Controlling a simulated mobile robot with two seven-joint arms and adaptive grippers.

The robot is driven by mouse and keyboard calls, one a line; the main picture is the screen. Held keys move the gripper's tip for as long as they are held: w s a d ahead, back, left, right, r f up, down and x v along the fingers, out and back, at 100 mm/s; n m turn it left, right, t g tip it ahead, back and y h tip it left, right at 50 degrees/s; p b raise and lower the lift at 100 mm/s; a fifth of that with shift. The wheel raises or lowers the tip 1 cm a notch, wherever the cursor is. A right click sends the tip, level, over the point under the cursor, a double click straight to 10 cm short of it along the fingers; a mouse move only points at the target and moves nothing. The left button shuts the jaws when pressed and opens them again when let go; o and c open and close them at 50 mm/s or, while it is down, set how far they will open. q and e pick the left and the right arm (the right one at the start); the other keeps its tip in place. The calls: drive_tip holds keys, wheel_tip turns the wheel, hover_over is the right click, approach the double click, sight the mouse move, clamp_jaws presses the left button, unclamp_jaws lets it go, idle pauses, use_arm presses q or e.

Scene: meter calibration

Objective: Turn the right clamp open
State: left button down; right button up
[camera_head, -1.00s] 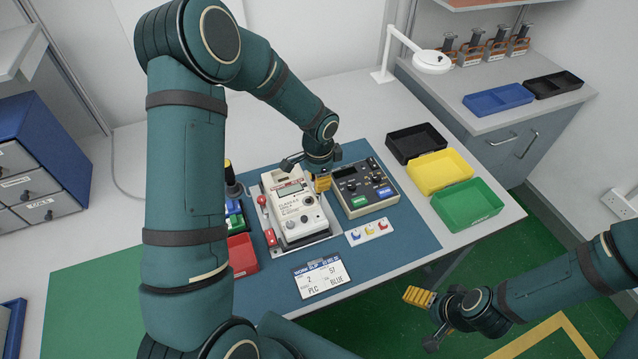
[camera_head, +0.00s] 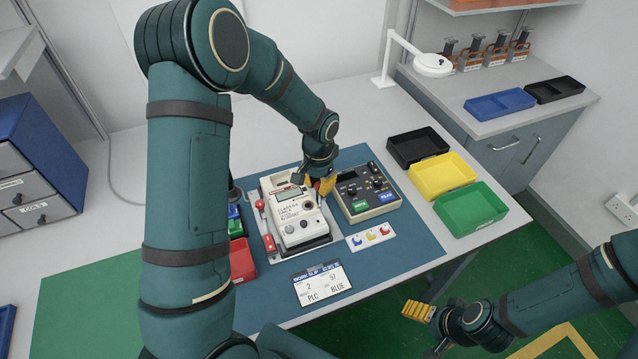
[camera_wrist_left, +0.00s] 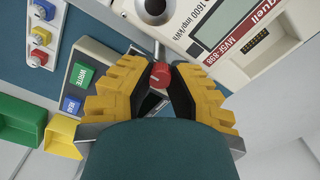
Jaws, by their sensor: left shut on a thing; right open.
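The white meter (camera_head: 297,218) lies in a light fixture on the blue mat. The right clamp is a metal lever with a red knob (camera_wrist_left: 160,75), seen in the left wrist view beside the meter. My left gripper (camera_head: 325,185) is at the meter's right edge, its yellow fingers shut on that red knob, which also shows between the fingertips in the left wrist view (camera_wrist_left: 160,70). The fingers hide most of this clamp in the head view. The left clamp (camera_head: 260,206) has a red knob at the meter's left side. My right gripper (camera_head: 418,311) is open and empty, off the table.
A grey box with green and blue buttons (camera_head: 366,208) stands close to the right of the meter. A strip with coloured pieces (camera_head: 370,236) and a work slip (camera_head: 322,283) lie in front. Black, yellow and green trays (camera_head: 467,209) line the right edge.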

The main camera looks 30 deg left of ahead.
sight(318, 185)
use_arm(q)
drive_tip(key=shift+s+a+f, duration=0.1)
drive_tip(key=shift+s, duration=0.1)
drive_tip(key=c, duration=0.8)
unclamp_jaws()
drive_tip(key=shift+c, duration=0.2)
drive_tip(key=shift+w, duration=0.1)
drive_tip(key=shift+r, duration=0.5)
wheel_tip(318, 185, up, 11)
